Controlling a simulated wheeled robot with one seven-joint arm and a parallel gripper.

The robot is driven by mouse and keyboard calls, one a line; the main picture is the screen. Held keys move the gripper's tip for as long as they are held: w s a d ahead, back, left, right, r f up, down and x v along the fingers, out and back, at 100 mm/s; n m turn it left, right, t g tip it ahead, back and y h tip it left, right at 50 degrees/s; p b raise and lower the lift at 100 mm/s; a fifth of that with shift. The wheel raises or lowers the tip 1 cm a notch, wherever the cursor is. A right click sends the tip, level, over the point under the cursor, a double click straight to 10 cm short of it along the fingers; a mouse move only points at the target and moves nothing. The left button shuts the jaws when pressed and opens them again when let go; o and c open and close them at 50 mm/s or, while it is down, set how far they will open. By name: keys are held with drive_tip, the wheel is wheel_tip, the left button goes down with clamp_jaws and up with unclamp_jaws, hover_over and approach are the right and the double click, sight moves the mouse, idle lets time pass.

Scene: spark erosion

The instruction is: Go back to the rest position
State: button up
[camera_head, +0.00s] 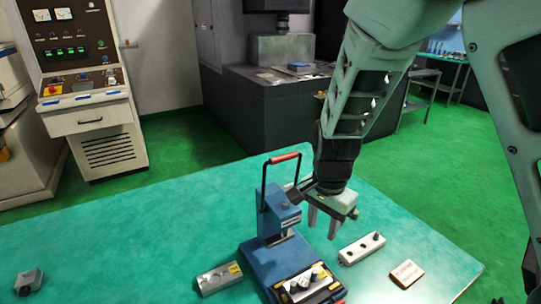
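My gripper (323,222) hangs from my arm, pointing down above the green table. Its two fingers are apart, with nothing seen between them. It is just right of a blue press-like device (268,215) with a red-handled lever. A metal block with knobs (306,282) sits on the device's base. A grey bar with knobs (361,248) lies on the table to the right of the device, near and below the gripper in the picture.
The green table (130,240) has free room at left. A small grey block (28,283), a metal plate with a yellow label (219,277) and a small brown-and-white block (406,273) lie on it. A control cabinet (85,85) and a dark machine (262,105) stand behind.

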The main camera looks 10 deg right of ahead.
drive_tip(key=s+a+r+n+b, duration=0.1)
drive_tip(key=s+a+r+n, duration=0.2)
drive_tip(key=s+n, duration=0.6)
drive_tip(key=s+a+r+n+b, duration=0.1)
drive_tip(key=s+a+r+n, duration=0.2)
drive_tip(key=s+n, duration=0.7)
wheel_tip(320, 180, up, 2)
drive_tip(key=shift+s+a+y, duration=0.15)
drive_tip(key=shift+s+y, duration=0.15)
drive_tip(key=shift+s, duration=0.25)
